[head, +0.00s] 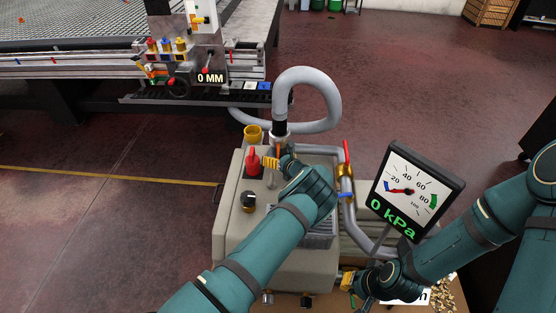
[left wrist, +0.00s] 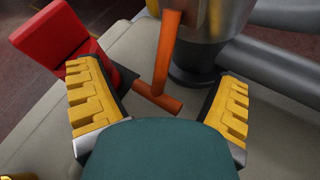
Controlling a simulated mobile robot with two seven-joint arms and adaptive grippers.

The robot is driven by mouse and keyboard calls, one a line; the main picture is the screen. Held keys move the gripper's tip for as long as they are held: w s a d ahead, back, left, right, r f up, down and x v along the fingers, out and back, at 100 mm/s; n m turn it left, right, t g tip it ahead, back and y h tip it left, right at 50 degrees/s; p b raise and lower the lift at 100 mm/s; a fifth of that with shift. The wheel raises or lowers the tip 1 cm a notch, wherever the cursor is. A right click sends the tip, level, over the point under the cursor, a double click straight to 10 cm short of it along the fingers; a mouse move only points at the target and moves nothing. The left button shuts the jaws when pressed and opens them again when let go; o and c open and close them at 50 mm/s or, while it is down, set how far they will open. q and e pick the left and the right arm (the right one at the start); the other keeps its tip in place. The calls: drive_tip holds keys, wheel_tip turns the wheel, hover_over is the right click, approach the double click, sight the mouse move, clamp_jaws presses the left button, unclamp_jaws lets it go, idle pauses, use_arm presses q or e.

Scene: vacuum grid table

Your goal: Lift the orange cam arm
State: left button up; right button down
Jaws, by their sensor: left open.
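The orange cam arm (left wrist: 167,55) shows in the left wrist view as an upright bar meeting a shorter slanted bar, beside a metal cylinder (left wrist: 199,45). My left gripper (left wrist: 157,78) is open. Its two yellow fingers stand apart on either side of the orange bars, and I see no contact. In the head view my left gripper (head: 272,164) is over the top of the beige pump unit, just below the hose fitting, and largely covers the cam arm. My right gripper (head: 347,281) is low by the unit's right front corner, partly hidden by its wrist.
A red handle (head: 253,160) stands close left of my left gripper; it also shows in the left wrist view (left wrist: 50,35). A grey hose (head: 330,100) loops above. The kPa gauge (head: 414,190) reads 0, at right. A grid table (head: 90,45) stands behind.

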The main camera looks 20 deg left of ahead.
use_arm(q)
clamp_jaws()
drive_tip(key=shift+s+f, duration=0.1)
